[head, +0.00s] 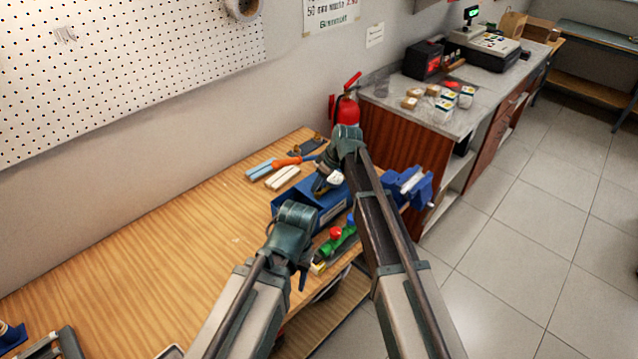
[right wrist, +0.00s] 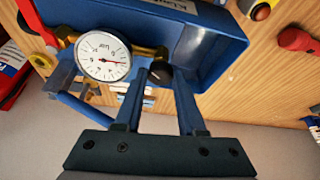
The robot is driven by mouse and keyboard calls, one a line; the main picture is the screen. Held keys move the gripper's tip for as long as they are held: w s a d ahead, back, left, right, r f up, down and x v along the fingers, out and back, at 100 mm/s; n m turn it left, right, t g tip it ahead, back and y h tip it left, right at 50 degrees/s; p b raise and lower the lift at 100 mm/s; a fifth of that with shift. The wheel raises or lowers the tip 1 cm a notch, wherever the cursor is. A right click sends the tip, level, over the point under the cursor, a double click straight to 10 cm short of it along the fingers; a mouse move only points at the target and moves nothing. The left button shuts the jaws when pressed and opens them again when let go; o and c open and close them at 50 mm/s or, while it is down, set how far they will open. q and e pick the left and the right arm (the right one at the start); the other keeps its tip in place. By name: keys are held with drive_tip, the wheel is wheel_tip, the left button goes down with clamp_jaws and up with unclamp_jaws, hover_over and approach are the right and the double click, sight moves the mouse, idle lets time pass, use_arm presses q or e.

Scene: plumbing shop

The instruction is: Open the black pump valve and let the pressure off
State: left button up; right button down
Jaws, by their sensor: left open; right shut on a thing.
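The blue pump box (head: 327,207) stands on the wooden bench, partly covered by my arms in the head view. It fills the top of the right wrist view (right wrist: 150,20). Its white round gauge (right wrist: 103,56) faces the wrist camera, with the needle pointing right, off the vertical. The black pump valve (right wrist: 160,73) is a small dark knob beside the gauge on a brass pipe. My right gripper (right wrist: 159,88) is shut on the valve, one blue finger on each side. My left gripper (head: 302,278) is open, near the bench's front edge, in front of the box, apart from it.
A blue vise (head: 410,186) stands right of the box. Green tools with a red part (head: 336,234) lie in front of the box. An orange-handled tool (head: 288,162) lies behind it. A red fire extinguisher (head: 346,108) stands at the bench's far end. The left bench is mostly clear.

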drive_tip(key=n+g, duration=0.1)
drive_tip(key=n, duration=0.3)
drive_tip(key=shift+w+d+n+g+y, duration=0.1)
drive_tip(key=shift+w+n+g+y, duration=0.05)
drive_tip(key=shift+n+g+y, duration=0.2)
drive_tip(key=shift+n, duration=0.25)
drive_tip(key=c, duration=0.5)
unclamp_jaws()
drive_tip(key=w+p+v, duration=0.1)
drive_tip(key=p+v, duration=1.1)
drive_tip(key=v, duration=0.1)
drive_tip(key=shift+s+r+p, duration=0.35)
drive_tip(key=shift+r+p, duration=0.05)
drive_tip(key=shift+d, duration=0.1)
